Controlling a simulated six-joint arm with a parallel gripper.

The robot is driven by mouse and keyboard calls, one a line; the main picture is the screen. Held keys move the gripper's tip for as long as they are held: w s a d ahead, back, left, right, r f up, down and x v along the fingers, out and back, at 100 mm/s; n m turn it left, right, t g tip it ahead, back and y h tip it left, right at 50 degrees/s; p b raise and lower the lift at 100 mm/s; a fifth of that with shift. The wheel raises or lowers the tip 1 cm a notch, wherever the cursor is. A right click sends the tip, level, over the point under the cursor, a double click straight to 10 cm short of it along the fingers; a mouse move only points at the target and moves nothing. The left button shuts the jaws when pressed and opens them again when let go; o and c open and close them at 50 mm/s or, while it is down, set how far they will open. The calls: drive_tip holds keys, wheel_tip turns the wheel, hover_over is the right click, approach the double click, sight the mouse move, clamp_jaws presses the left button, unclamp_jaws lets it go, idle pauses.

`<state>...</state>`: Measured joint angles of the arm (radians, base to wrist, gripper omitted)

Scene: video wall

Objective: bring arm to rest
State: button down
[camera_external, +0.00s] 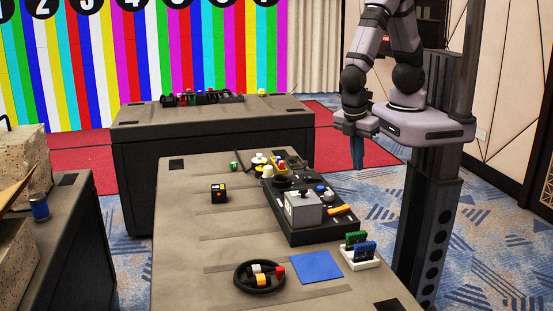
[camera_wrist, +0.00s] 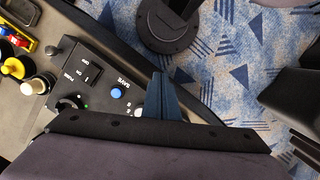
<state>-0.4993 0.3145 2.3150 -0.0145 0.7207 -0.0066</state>
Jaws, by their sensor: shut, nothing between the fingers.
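My gripper (camera_external: 357,152) hangs at the upper right in the external view, pointing down beside the right edge of the near table. It is shut and empty. In the wrist view its blue-grey fingers (camera_wrist: 160,97) are together, over the table's edge and the carpet. My arm is folded above it, next to its dark column. The black control panel (camera_external: 325,225) on the table is to the left of and below the gripper. In the wrist view the panel (camera_wrist: 95,85) shows a switch and a blue button (camera_wrist: 117,93).
The near table (camera_external: 180,250) also holds a black bowl (camera_external: 245,287) of small blocks, a blue square (camera_external: 315,266), a white rack (camera_external: 362,258) with green and blue pieces, and a small black cube (camera_external: 218,193). A second table (camera_external: 130,135) stands behind. Carpet (camera_wrist: 225,75) lies right of the gripper.

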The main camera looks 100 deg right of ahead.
drive_tip(key=d+r+m+t+y, duration=0.1)
drive_tip(key=d+r+m, duration=0.5)
drive_tip(key=d, duration=0.6)
drive_tip(key=shift+s+r+t, duration=0.15)
drive_tip(key=shift+r+t, duration=0.05)
drive_tip(key=shift+t, duration=0.3)
idle(2.0)
